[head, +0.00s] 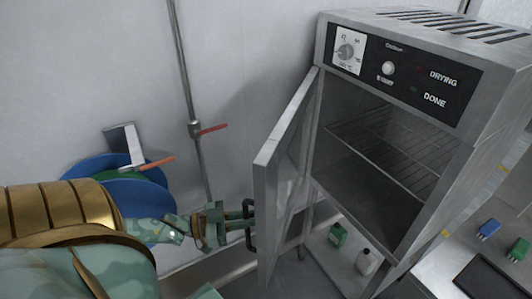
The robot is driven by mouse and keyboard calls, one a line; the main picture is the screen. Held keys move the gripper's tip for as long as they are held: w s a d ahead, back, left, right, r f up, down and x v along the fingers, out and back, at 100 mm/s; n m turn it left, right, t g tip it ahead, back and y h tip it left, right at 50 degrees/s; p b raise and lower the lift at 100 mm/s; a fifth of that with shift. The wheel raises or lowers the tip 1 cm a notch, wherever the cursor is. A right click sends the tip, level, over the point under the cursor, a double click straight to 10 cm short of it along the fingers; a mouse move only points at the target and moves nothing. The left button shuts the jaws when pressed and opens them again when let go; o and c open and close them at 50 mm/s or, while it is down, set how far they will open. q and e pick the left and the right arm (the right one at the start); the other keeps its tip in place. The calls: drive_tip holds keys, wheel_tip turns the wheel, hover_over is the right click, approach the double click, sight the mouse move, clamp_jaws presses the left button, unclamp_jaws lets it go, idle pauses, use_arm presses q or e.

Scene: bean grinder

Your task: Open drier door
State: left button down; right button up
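The drier (392,125) is a grey metal box at the right of the head view, with a black control panel. Its door (281,165) stands open, swung out to the left, and the dark inside with wire racks (385,150) shows. The door's dark handle (249,238) is on the outer face near the free edge. My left gripper (243,216) is at this handle, its fingers reaching to it. Whether the fingers are closed on the handle is too small to tell. My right gripper is out of view.
A pipe with a red-handled valve (208,130) runs down the wall. Blue discs (90,168) and an orange-handled lever (155,163) are at the left. A green bottle (338,234) and a white bottle (367,262) stand below the drier. A counter (440,284) is at the lower right.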

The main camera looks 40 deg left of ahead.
use_arm(q)
drive_tip(key=shift+s+a, duration=0.25)
drive_tip(key=shift+a, duration=0.45)
drive_tip(key=shift+s+a, duration=0.2)
drive_tip(key=shift+a, duration=0.45)
drive_tip(key=c, duration=1.5)
unclamp_jaws()
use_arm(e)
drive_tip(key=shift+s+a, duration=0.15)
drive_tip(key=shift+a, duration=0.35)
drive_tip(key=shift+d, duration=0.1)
